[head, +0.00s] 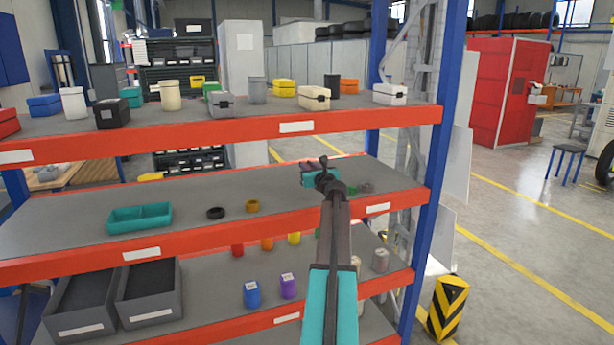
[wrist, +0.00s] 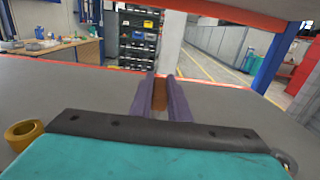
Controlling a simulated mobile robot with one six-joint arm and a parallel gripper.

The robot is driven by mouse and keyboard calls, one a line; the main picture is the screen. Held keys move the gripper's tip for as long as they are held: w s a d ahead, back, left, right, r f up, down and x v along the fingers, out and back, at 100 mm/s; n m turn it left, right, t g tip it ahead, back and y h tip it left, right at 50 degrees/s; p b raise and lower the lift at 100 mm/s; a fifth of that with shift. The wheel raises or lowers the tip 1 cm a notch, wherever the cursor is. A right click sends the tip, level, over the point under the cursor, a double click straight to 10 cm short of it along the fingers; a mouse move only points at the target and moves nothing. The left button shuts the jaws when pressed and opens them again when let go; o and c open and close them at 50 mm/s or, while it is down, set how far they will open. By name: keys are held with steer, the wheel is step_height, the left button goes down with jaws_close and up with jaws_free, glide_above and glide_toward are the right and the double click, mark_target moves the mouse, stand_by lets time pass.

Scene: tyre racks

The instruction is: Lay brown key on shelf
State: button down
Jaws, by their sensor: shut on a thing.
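My gripper (head: 314,163) reaches over the right part of the middle shelf (head: 300,190). In the wrist view its two purple-grey fingers (wrist: 160,98) are shut on a small brown piece, the brown key (wrist: 160,95), which stands upright between them. The key appears to be held above the grey shelf surface; whether it touches the surface I cannot tell. In the head view the key cannot be made out.
On the middle shelf are a teal tray (head: 140,217), a black ring (head: 216,213) and a yellow-brown ring (head: 252,206). The upper shelf (head: 240,122), loaded with boxes and canisters, hangs above.

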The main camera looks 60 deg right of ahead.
steer(key=shift+w+d+f, duration=0.1)
steer(key=shift+f, duration=1.7)
steer(key=shift+f, duration=0.1)
steer(key=c, duration=1.7)
jaws_free()
steer(key=shift+o, duration=0.2)
steer(key=shift+b+v, duration=0.85)
steer(key=shift+v, duration=5.2)
